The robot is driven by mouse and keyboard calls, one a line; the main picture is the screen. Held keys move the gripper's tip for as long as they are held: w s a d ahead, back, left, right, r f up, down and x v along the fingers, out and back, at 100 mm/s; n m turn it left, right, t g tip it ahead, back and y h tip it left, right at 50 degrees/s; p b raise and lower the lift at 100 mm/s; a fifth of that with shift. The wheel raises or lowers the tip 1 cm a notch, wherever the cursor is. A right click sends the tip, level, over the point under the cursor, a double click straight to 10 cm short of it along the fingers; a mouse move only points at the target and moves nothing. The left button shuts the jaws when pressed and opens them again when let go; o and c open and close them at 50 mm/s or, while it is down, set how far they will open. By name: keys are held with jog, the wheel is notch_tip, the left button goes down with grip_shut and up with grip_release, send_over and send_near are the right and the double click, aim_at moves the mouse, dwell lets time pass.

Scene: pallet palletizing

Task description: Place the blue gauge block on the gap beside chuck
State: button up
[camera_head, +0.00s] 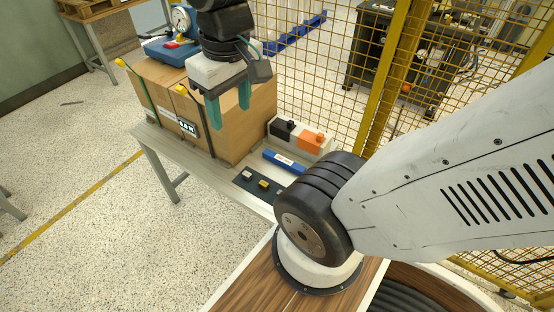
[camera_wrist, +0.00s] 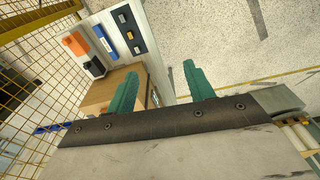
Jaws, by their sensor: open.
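A long blue block with a white label (camera_head: 284,162) lies flat on the grey table, between a white case and a dark plate; it also shows in the wrist view (camera_wrist: 103,44). A blue gauge stand with a round dial (camera_head: 160,50) sits on the boxes behind my gripper. I cannot tell for sure which is the gauge block. A dark plate (camera_head: 249,187) carrying small grey and yellow blocks lies beside the long blue block; I cannot tell whether it is the chuck. My gripper (camera_head: 229,115) is open and empty, green fingers pointing down near the boxes, apart from the long blue block.
Cardboard boxes (camera_head: 240,125) with straps fill the far left of the table (camera_head: 185,152). A white case (camera_head: 306,150) holding black and orange parts stands by the yellow mesh fence (camera_head: 310,60). My arm covers the right side. The speckled floor at left is mostly clear.

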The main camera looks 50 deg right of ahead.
jog(key=w+d+f, duration=0.9)
jog(key=w, duration=0.1)
jog(key=n+g, duration=0.1)
send_near(284, 160)
jog(key=shift+w+d+f, duration=0.15)
jog(key=shift+w, duration=0.15)
notch_tip(284, 160, down, 8)
jog(key=shift+s+f, duration=0.1)
jog(key=shift+f, duration=0.15)
grip_shut()
